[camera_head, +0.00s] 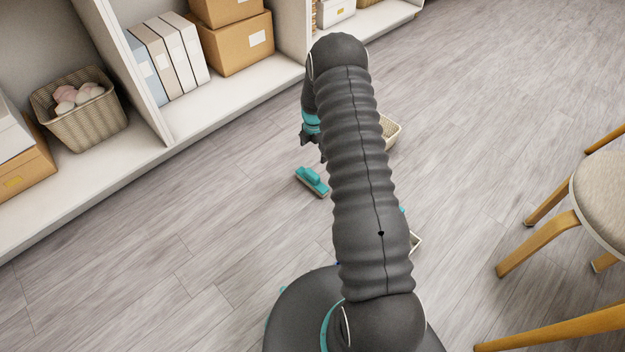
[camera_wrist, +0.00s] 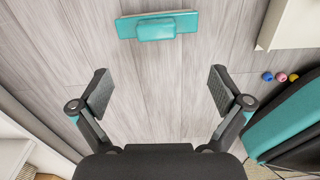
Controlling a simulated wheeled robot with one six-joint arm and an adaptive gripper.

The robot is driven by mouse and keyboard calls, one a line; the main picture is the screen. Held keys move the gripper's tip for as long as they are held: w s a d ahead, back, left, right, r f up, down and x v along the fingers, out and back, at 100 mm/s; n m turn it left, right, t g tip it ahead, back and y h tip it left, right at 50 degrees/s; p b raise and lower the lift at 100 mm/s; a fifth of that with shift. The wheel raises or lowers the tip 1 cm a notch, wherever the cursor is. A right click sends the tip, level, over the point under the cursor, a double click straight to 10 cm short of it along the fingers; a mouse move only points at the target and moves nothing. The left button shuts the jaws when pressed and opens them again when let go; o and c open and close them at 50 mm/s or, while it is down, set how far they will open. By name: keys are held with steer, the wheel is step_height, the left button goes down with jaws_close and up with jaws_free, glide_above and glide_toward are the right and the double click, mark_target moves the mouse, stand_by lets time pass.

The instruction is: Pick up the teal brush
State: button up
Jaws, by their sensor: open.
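The teal brush (camera_head: 313,181) lies flat on the wooden floor, left of my arm in the head view. In the wrist view the teal brush (camera_wrist: 157,26) is at the top middle, beyond the fingertips and apart from them. My gripper (camera_wrist: 161,90) is open and empty, its two fingers spread wide with bare floor between them. In the head view my gripper (camera_head: 312,143) hangs above the floor near the brush, mostly hidden behind my arm.
A shelf unit (camera_head: 150,160) with a wicker basket (camera_head: 92,125), binders and boxes runs along the left. A light basket (camera_head: 391,132) stands behind my arm. Small balls (camera_wrist: 280,77) lie on the floor at right. A stool (camera_head: 600,185) stands at right.

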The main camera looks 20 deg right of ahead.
mark_target(312, 173)
steer(key=shift+n, duration=0.4)
step_height(312, 173, down, 8)
steer(key=shift+f, duration=0.25)
steer(key=shift+w+a+f+b, duration=0.1)
steer(key=shift+w+f+b, duration=0.05)
steer(key=shift+f, duration=1.2)
steer(key=shift+w+a+f+b, duration=0.1)
steer(key=shift+w+f+b, duration=0.05)
steer(key=shift+f, duration=1.15)
steer(key=c, duration=1.3)
